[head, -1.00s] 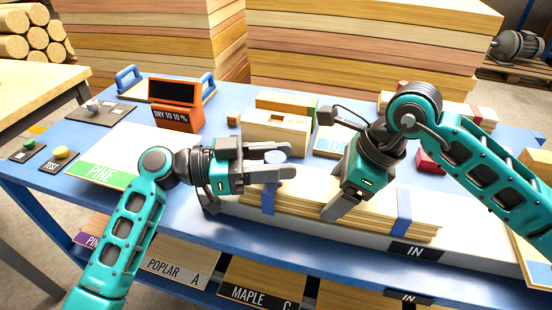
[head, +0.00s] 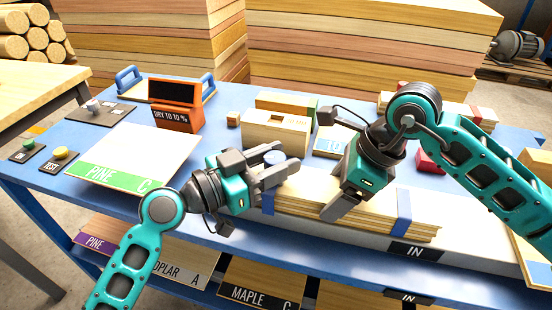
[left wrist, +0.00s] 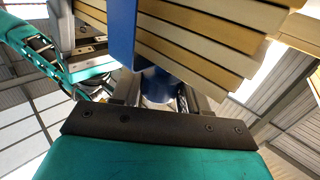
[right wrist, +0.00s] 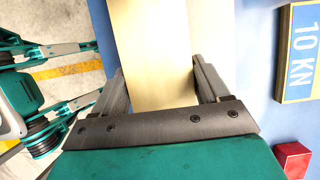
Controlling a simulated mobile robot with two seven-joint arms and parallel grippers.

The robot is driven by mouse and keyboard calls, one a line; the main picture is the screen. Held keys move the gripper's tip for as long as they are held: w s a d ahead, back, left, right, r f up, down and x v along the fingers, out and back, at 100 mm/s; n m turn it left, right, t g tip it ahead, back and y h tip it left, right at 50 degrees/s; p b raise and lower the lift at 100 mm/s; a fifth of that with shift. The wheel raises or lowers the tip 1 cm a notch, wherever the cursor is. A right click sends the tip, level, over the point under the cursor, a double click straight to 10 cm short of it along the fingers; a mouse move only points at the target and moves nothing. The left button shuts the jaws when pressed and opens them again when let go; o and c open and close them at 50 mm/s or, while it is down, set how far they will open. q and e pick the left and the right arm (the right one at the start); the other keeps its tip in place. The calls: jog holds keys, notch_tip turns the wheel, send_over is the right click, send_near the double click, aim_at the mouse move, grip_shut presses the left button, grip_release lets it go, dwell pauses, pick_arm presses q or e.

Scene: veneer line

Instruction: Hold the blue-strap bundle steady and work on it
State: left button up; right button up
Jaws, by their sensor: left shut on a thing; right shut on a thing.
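The blue-strap bundle (head: 330,215) is a stack of pale veneer sheets lying on the tray marked IN, with a blue strap (head: 404,212) near its right end and another (head: 268,202) near its left end. My right gripper (head: 338,210) is shut across the middle of the bundle; the sheets (right wrist: 160,80) also show between its fingers. My left gripper (head: 280,173) is shut on a small blue cylinder (head: 274,157) over the bundle's left end. The cylinder (left wrist: 160,84) sits between its fingers in the left wrist view, near the left strap (left wrist: 122,35). Whether it touches the bundle is unclear.
Behind the grippers stand a wooden block with a slot (head: 272,132) and an orange display (head: 175,105) reading DRY TO 10 %. A white PINE C board (head: 130,155) lies to the left. A red block (head: 430,162) is behind my right arm. Tall veneer stacks fill the back.

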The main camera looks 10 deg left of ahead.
pick_arm(q)
jog(key=shift+f+n+t+y, duration=0.1)
jog(key=shift+n+t+y, duration=1.5)
jog(key=shift+y, duration=0.3)
jog(key=shift+n+t+y, duration=0.3)
jog(key=shift+y, duration=0.1)
jog(key=o, duration=1)
jog(key=v, duration=1.2)
